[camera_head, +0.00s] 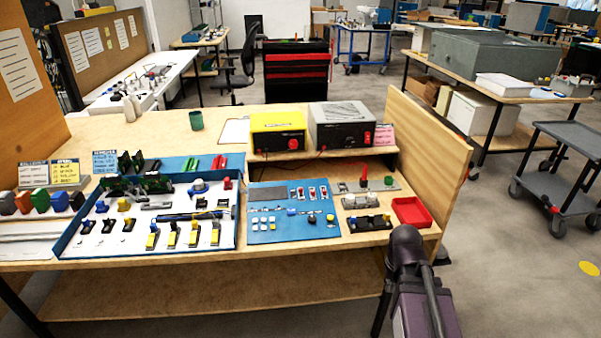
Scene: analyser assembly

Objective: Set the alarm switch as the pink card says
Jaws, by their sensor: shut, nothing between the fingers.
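A small pink card (384,136) with dark print stands at the right end of the raised shelf, beside the grey instrument box. Its words are too small to read. The grey box (343,120) has a red control (367,137) on its front. A blue panel (270,228) on the bench carries a row of small red-and-white switches (312,192) and several buttons. I cannot tell which control is the alarm switch, nor its setting. My purple and dark arm rises from the bottom right, in front of the bench edge. My gripper cannot be made out.
A yellow instrument box (278,133) stands left of the grey one. A red tray (410,211) and black fixture (368,223) lie right of the panel. A blue-edged tray (68,236) of parts lies left. A wooden side wall (425,150) closes the bench's right end.

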